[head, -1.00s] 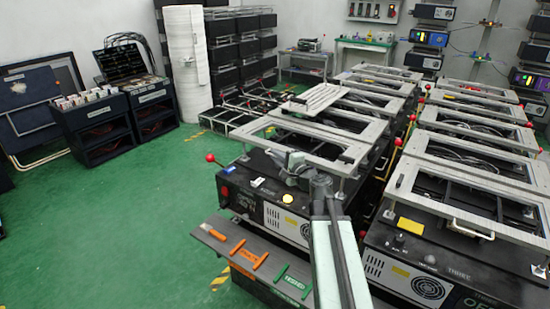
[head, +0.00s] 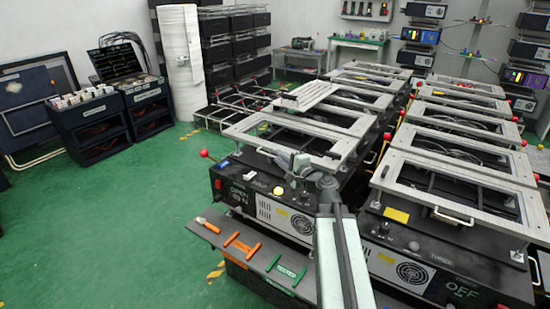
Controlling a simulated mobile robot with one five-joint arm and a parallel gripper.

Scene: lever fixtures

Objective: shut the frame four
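Two rows of black fixtures with pale rectangular frames on top fill the middle and right. The nearest frame in the left row (head: 243,134) lies over its black box (head: 233,190), at a slight height above it. The nearest frame in the right row (head: 392,176) has a handle on its near edge; the label on its box seems to read THREE. I cannot read which frame is four. My gripper (head: 299,165) is at the near edge of the left-row frame, small and partly hidden by my arm. Contact and finger opening cannot be told.
A grey shelf (head: 212,232) with orange and green handles juts out in front of the left fixture. A red ball knob (head: 203,153) sticks out at its left. Black cabinets (head: 92,125) stand at the back left. Green floor (head: 110,220) is clear at left.

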